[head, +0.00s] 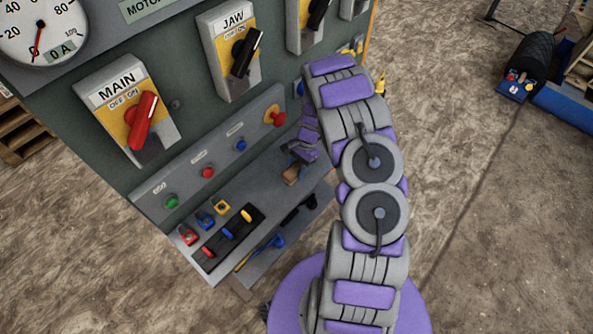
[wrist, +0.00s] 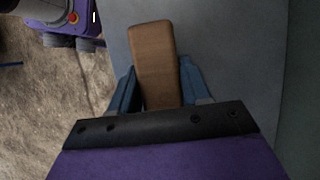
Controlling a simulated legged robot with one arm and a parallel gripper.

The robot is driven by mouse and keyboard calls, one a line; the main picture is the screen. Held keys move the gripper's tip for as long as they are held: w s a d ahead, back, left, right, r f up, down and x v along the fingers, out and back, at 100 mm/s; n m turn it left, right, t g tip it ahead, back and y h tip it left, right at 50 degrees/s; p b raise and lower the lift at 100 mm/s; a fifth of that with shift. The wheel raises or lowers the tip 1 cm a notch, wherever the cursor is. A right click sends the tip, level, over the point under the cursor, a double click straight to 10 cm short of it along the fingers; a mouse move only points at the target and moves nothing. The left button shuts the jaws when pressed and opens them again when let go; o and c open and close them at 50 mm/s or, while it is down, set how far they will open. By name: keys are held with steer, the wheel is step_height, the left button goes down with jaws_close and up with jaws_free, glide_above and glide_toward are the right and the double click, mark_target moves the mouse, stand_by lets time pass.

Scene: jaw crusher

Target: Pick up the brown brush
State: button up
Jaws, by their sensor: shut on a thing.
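The brown brush (wrist: 155,55) shows in the wrist view as a brown wooden block with rounded corners, over a grey surface. My gripper (wrist: 158,88) has its two blue-grey fingers on either side of the brush, shut on it. The lower end of the brush is hidden behind the dark edge of my gripper. In the head view the brush (head: 292,174) is a small brown piece at the panel's grey shelf, just below my gripper (head: 293,160). I cannot tell whether it touches the shelf.
The control panel (head: 190,120) stands close on the left, with a red MAIN switch (head: 143,120), a black JAW switch (head: 245,52) and several push buttons. Coloured items lie on the shelf (head: 262,185) at the left. A lower shelf holds tools. Open ground (head: 470,150) lies to the right.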

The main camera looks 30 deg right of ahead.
mark_target(298, 170)
steer(key=r, duration=0.1)
steer(key=s+r, duration=0.1)
steer(key=shift+s+d+r+p, duration=0.1)
steer(key=shift+r+p, duration=0.25)
steer(key=shift+r, duration=0.05)
steer(key=s+d+r+p, duration=0.1)
steer(key=s+d+p, duration=0.1)
steer(key=s, duration=1.2)
steer(key=shift+s+d, duration=0.25)
steer(key=shift+d, duration=0.4)
